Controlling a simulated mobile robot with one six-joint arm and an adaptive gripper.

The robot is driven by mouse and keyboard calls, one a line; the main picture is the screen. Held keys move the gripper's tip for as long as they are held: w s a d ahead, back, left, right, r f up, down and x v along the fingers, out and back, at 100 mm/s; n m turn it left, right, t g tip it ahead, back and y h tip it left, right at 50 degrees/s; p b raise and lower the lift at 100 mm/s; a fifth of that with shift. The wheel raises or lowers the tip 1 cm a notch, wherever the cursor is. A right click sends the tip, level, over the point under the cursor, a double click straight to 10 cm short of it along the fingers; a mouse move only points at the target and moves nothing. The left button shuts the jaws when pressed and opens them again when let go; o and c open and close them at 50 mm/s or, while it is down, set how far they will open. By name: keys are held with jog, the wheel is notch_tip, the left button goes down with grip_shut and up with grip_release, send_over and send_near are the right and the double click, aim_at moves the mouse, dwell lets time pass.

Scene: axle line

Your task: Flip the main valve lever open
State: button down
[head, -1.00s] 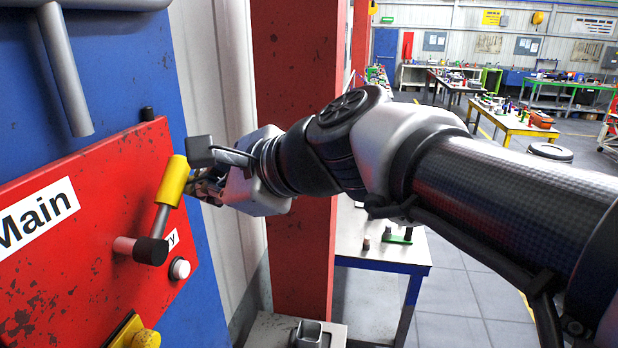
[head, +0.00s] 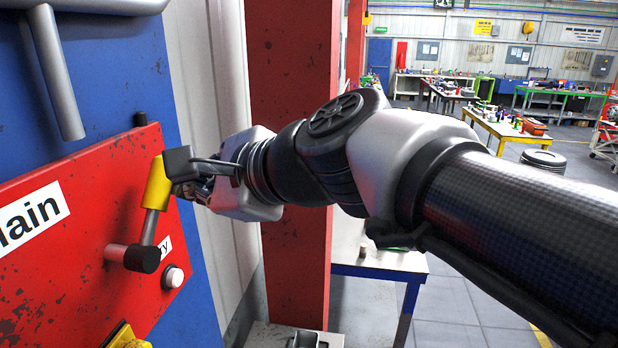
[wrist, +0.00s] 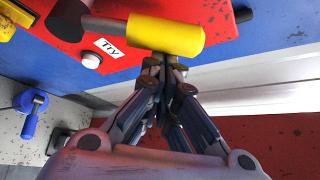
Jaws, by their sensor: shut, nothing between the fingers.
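The main valve lever has a yellow grip (head: 155,190) on a short grey rod, joined to a dark hub (head: 142,259) on a shaft from the red panel (head: 70,230). The lever points up and leans slightly right in the head view. In the wrist view the yellow grip (wrist: 165,36) lies across the top middle. My gripper (head: 186,186) is at the right side of the grip, partly hidden behind its own dark wrist part. Its fingers (wrist: 162,66) are closed together, with tips right at the grip; I cannot tell whether they touch.
A white "Main" label (head: 32,215) and a pale round button (head: 173,277) are on the panel. A grey bar handle (head: 55,75) hangs on the blue wall above. A red column (head: 292,120) stands behind my arm. A workbench (head: 380,262) is beyond it.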

jog(key=v, duration=1.2)
jog(key=shift+w, duration=0.1)
